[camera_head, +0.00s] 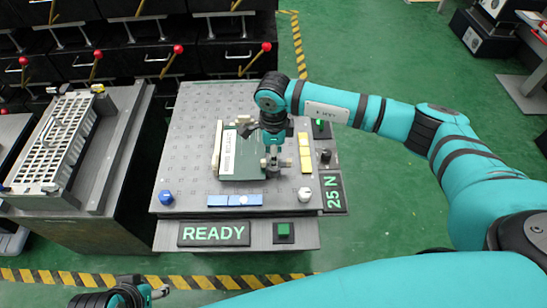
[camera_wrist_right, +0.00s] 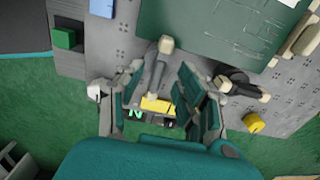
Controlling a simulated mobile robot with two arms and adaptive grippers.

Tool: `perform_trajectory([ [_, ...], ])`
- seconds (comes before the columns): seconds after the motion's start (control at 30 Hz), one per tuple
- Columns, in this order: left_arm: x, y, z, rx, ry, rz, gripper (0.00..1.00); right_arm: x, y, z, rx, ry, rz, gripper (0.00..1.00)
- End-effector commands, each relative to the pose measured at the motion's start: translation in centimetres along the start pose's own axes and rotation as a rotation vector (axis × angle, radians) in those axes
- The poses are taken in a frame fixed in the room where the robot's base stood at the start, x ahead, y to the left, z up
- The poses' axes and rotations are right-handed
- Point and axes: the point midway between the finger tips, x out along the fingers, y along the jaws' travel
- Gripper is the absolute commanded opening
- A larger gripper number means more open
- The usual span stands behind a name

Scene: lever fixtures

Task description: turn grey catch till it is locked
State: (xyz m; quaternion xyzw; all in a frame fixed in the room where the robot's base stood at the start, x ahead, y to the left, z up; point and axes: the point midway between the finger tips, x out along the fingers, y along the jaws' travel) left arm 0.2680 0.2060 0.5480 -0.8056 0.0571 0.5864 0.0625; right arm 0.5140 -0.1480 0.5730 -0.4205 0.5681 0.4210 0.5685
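A dark green plate (camera_head: 242,160) with a white label lies on the grey perforated fixture (camera_head: 190,120); it also fills the top of the right wrist view (camera_wrist_right: 220,25). Small grey catches with cream tips sit around its edge. One lever-like grey catch (camera_wrist_right: 158,66) stands between the fingers of my right gripper (camera_wrist_right: 158,100), which is open, with a gap on both sides of it. A second dark catch (camera_wrist_right: 238,87) lies to its right. In the head view my right gripper (camera_head: 273,160) is over the plate's lower right corner and hides much there. My left gripper (camera_head: 150,293) is low at the left, away from the fixture.
The fixture carries a blue knob (camera_head: 166,197), blue blocks (camera_head: 235,200), yellow blocks (camera_head: 305,152), a white knob (camera_head: 305,194) and a green button (camera_head: 283,231). Its signs read READY (camera_head: 213,233) and 25 N (camera_head: 332,191). A slotted rack (camera_head: 62,140) stands left; red-knobbed levers stand behind.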

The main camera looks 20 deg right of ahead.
Motion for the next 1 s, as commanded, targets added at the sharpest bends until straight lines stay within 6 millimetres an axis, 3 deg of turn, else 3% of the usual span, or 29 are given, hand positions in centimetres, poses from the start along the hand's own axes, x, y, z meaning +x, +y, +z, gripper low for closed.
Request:
perform_trajectory([
  [0.2,0.0,0.0,0.0,0.0,0.0,0.0,0.4,-5.0,-0.1,0.1,-0.001,-0.001,-0.003,0.37],
  [0.4,0.0,0.0,0.0,0.0,0.0,0.0,0.4,-8.1,-0.1,0.0,0.0,0.001,-0.002,0.37],
  [0.6,0.0,0.0,0.0,0.0,0.0,0.0,0.4,-9.2,0.0,0.0,0.0,0.001,0.0,0.37],
  [1.0,0.0,0.0,0.0,0.0,0.0,0.0,0.4,-9.2,0.0,0.0,0.0,0.001,0.001,0.37],
])
